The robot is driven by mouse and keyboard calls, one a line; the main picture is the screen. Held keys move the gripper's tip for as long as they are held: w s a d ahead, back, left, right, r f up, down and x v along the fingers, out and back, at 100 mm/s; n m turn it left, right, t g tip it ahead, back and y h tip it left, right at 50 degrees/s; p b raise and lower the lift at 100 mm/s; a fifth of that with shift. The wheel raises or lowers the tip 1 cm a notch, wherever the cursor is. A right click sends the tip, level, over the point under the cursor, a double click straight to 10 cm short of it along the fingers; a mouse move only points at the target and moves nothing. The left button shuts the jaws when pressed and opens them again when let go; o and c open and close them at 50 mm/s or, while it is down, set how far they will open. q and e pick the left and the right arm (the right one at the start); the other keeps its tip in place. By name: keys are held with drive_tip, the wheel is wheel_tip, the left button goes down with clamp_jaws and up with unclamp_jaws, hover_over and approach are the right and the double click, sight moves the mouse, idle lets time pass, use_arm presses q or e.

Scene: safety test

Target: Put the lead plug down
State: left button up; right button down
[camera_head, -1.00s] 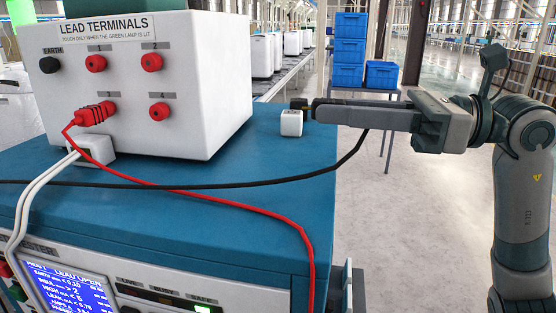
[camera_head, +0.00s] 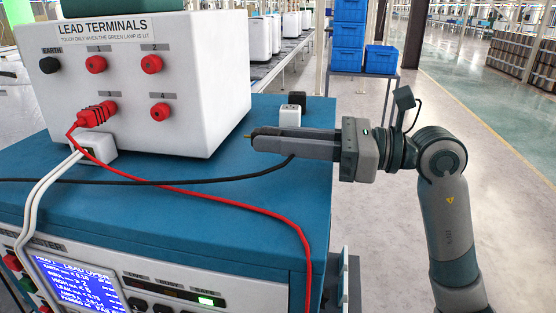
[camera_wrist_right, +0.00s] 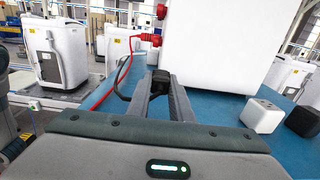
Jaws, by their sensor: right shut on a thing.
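My right gripper (camera_head: 256,140) is shut on the black lead plug (camera_wrist_right: 160,82), whose brass-coloured tip (camera_head: 247,136) points left in the head view. The gripper is over the blue bench top (camera_head: 190,215), to the right of the white terminal box (camera_head: 200,105). I cannot tell whether the plug touches the bench top. A black lead (camera_head: 210,179) runs left from below the gripper across the bench. The box has a black EARTH socket (camera_head: 49,65) and red numbered sockets. A red plug (camera_head: 97,114) sits in socket 3. My left gripper is not in view.
A white block (camera_head: 289,116) and a black block (camera_head: 297,98) stand behind the gripper near the bench's right edge. A red lead (camera_head: 230,206) crosses the bench and hangs over its front. The tester's screen (camera_head: 75,289) is below. A small green light (camera_head: 207,301) is lit.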

sight(277, 174)
drive_tip(key=shift+f+p, duration=0.65)
drive_tip(key=shift+f, duration=1.3)
drive_tip(key=shift+f, duration=0.1)
drive_tip(key=shift+f, duration=0.35)
drive_tip(key=shift+f+b, duration=0.3)
drive_tip(key=shift+b, duration=0.2)
